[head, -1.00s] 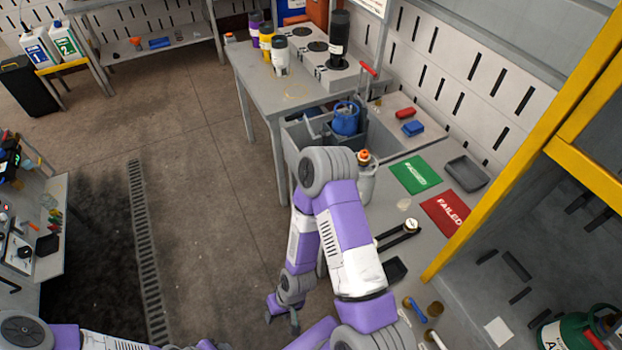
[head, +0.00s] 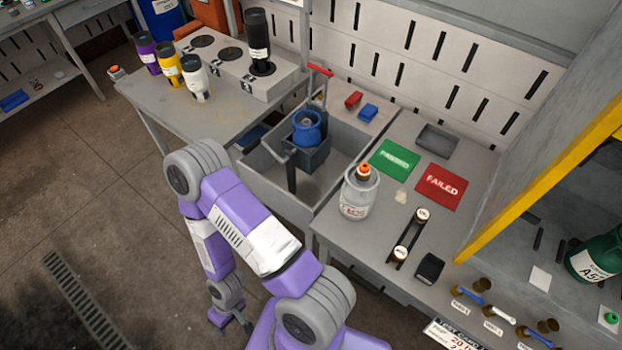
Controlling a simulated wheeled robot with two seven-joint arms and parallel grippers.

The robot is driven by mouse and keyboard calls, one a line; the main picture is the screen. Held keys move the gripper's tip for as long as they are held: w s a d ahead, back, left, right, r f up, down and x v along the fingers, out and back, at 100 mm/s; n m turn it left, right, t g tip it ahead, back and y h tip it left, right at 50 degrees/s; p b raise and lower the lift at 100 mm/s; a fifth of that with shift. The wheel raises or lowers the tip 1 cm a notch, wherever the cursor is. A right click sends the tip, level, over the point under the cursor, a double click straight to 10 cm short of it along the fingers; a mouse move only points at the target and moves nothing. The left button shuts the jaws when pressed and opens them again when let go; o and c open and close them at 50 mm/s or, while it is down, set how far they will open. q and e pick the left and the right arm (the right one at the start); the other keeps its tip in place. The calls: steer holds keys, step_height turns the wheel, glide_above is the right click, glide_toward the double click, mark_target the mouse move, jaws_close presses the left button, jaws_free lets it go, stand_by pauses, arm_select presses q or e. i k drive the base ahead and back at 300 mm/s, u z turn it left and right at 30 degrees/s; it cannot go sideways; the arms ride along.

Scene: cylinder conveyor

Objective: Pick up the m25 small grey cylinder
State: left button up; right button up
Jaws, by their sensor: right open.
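On the grey table at the back left stand a purple cylinder (head: 146,52), a yellow cylinder (head: 168,64) and a light grey-white cylinder (head: 195,80), all upright with dark tops. A black cylinder (head: 259,42) stands on a grey block with round dark spots. Labels are too small to read, so I cannot tell which one is m25. My right gripper (head: 236,322) hangs low at the bottom left of centre, below bench height and far from the cylinders. It is open and empty. My left gripper is out of view.
A grey sink (head: 262,185) holds a blue vessel (head: 307,130). The bench right of it carries an orange-capped jar (head: 359,195), a green mat (head: 394,161), a red "FAILED" mat (head: 439,186) and a black rack (head: 407,240). A yellow-edged cabinet stands at right. Floor at left is open.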

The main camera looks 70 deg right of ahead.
mark_target(356, 200)
steer(key=i, duration=1)
steer(key=z, duration=2.35)
